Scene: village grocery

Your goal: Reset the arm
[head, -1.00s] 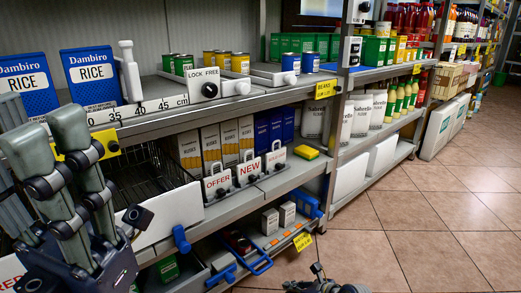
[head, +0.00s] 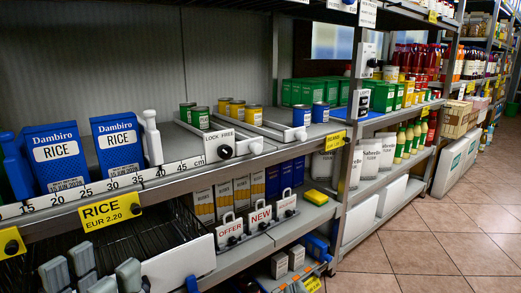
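My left gripper (head: 68,266) shows at the bottom left edge, in front of the wire basket under the upper shelf. Two pale grey fingertips stand side by side with a narrow dark gap and nothing between them. Grey lower finger parts show to their right. The rest of the gripper and its arm are cut off by the lower edge. My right gripper is out of view.
Two blue rice boxes (head: 119,145) stand on the upper shelf above the gripper. A yellow rice price tag (head: 110,211) hangs on its edge. A wire basket (head: 130,236) is close by. Tiled floor (head: 440,235) is clear at right.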

